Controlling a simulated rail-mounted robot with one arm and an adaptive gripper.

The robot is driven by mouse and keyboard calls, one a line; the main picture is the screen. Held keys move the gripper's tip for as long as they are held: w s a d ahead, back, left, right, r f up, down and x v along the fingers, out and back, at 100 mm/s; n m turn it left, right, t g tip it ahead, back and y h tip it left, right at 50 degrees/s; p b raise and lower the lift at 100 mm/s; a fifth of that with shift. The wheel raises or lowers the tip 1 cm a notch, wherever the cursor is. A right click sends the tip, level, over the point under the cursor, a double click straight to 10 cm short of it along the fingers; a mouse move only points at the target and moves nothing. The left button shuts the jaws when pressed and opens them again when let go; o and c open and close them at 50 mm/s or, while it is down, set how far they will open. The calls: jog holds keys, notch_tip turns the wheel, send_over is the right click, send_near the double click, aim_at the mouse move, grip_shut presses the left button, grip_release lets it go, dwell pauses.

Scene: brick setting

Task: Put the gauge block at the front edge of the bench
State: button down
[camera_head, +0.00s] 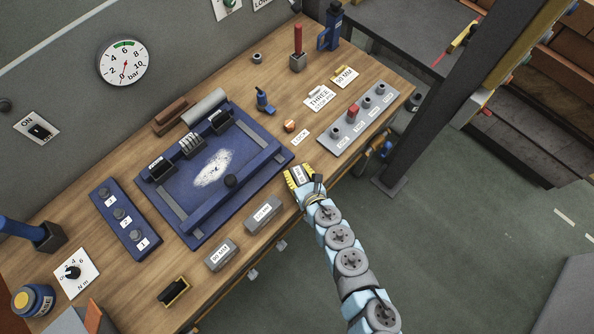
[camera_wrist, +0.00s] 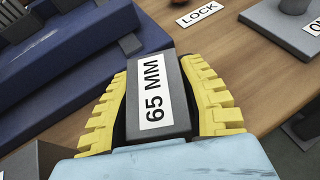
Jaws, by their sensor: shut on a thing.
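A dark grey gauge block labelled 65 MM (camera_wrist: 158,95) sits between the yellow ribbed fingers of my gripper (camera_wrist: 165,85) in the wrist view. My gripper is shut on it, one finger along each side. In the head view my gripper (camera_head: 299,176) is over the front edge of the wooden bench (camera_head: 305,155), right of the blue fixture. I cannot tell whether the block touches the bench top. Two more grey blocks lie along the front edge to the left, one labelled 80 MM (camera_head: 222,255) and one with an unclear label (camera_head: 264,214).
The blue fixture plate (camera_head: 190,215) fills the middle of the bench. A LOCK label (camera_head: 300,137) and a grey panel with knobs (camera_head: 343,134) lie to the right. A dark, yellow-edged item (camera_head: 173,291) lies at front left. Bare wood shows between the fixture and the grey blocks.

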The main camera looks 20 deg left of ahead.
jog(key=c, duration=0.7)
grip_release()
